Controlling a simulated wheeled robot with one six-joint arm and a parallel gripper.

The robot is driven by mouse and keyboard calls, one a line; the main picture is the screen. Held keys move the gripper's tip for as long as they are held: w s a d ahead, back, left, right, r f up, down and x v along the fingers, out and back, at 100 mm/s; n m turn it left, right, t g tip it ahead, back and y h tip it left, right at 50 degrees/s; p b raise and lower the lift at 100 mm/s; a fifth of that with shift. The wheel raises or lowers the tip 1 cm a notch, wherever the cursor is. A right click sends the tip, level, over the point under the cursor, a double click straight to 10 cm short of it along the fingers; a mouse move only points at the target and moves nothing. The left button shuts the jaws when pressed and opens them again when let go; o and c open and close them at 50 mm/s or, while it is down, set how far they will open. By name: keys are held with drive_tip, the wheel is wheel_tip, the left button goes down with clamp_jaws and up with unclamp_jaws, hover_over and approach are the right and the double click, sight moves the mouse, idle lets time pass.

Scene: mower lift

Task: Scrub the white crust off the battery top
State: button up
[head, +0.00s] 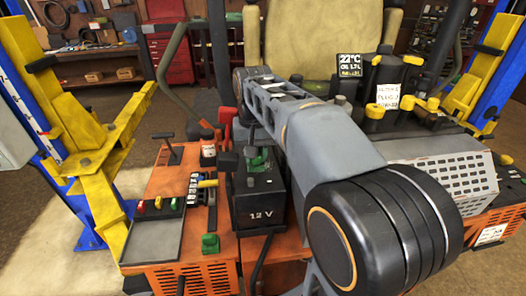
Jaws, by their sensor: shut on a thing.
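The black battery (262,208), marked 12 V, stands upright in the orange mower deck near the picture's middle. My gripper (251,152) is over its top, small, dark and partly hidden by my own arm. It is shut on a small green tool (259,158), apparently a brush, at the battery's top. I cannot tell whether the tool touches the surface. The white crust cannot be made out; the battery top is mostly covered by the gripper and tool.
Left of the battery are a grey tray (153,240) with small coloured items and a green piece (210,244) on the orange deck (178,180). A yellow lift arm (95,165) stands at left. Levers and a perforated grey cover (448,178) crowd the right.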

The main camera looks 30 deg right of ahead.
sight(240, 167)
drive_tip(key=shift+w+a+f, duration=0.1)
drive_tip(key=shift+w+a, duration=0.1)
drive_tip(key=shift+a, duration=0.5)
drive_tip(key=shift+w+a, duration=0.2)
drive_tip(key=shift+a, duration=0.5)
drive_tip(key=shift+w+a+f, duration=0.15)
drive_tip(key=shift+a, duration=0.35)
drive_tip(key=shift+p, duration=0.3)
drive_tip(key=shift+w+a+r+p, duration=0.1)
drive_tip(key=shift+r+p, duration=0.4)
drive_tip(key=shift+r, duration=0.1)
wheel_tip(240, 167, up, 4)
drive_tip(key=shift+f+p, duration=0.25)
drive_tip(key=shift+p, duration=1)
drive_tip(key=shift+r, duration=0.75)
drive_tip(key=shift+r, duration=1.5)
